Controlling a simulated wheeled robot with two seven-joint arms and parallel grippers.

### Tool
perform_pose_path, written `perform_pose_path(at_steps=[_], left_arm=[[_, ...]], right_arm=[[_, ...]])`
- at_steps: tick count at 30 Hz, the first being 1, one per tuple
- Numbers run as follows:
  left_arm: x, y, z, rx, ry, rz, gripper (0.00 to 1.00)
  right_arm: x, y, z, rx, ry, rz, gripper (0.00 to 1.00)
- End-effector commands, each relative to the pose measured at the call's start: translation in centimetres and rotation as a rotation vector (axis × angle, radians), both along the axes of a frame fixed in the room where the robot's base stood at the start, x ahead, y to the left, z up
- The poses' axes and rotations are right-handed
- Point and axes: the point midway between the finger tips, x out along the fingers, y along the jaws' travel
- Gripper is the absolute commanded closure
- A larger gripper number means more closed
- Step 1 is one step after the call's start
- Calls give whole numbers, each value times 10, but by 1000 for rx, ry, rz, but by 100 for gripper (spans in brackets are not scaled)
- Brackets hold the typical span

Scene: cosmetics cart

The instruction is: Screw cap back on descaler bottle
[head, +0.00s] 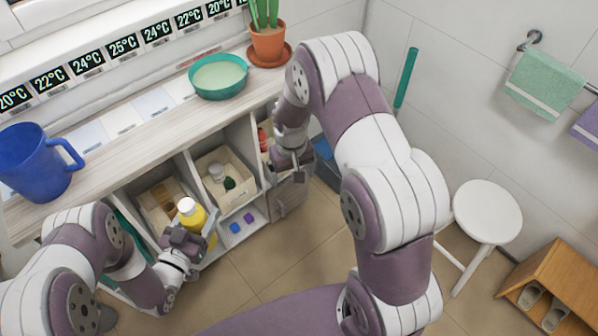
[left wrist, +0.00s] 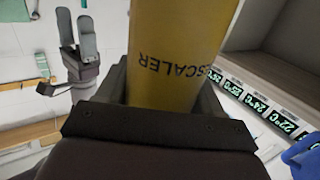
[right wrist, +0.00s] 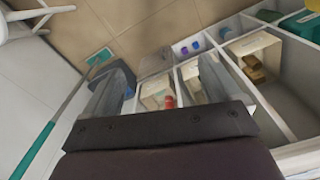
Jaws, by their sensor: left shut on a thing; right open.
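The yellow descaler bottle (head: 195,219) stands upright in front of the shelf unit's lower left compartments. My left gripper (head: 187,240) is shut on it. In the left wrist view the bottle (left wrist: 175,50) fills the middle, its label partly readable. A white top (head: 186,205) sits on the bottle; I cannot tell whether it is the cap or the neck. My right gripper (head: 290,162) is open and empty, at the shelf's right end, apart from the bottle. In the right wrist view a red item (right wrist: 168,102) in a bin shows between its fingers.
The shelf unit's top (head: 140,140) bears a blue mug (head: 33,160), a teal bowl (head: 218,78) and a potted plant (head: 268,45). Below, a bin (head: 222,195) holds small items, with blue and purple pieces (head: 249,217) in front. A white stool (head: 487,211) stands right.

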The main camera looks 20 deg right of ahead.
Motion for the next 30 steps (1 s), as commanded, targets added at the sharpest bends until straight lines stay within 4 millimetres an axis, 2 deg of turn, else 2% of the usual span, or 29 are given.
perform_pose_path(at_steps=[6,17,20,22,24,27,30], left_arm=[[0,0,-3,-1,-2,0,100],[0,0,-2,-1,-2,0,100],[0,0,-2,-1,-2,0,100],[0,0,-2,-1,-2,0,100],[0,0,-2,-1,-2,0,100],[0,0,-2,-1,-2,0,100],[0,0,-3,-1,-2,0,100]], right_arm=[[-7,-15,3,1,0,-118,9],[-7,-15,5,1,-3,-133,9],[6,-11,27,1,-56,-120,9],[5,-2,64,2,-111,-98,9],[-13,7,97,3,-144,-70,9],[-51,16,127,5,-170,-29,9],[-92,21,139,4,-169,8,9]])
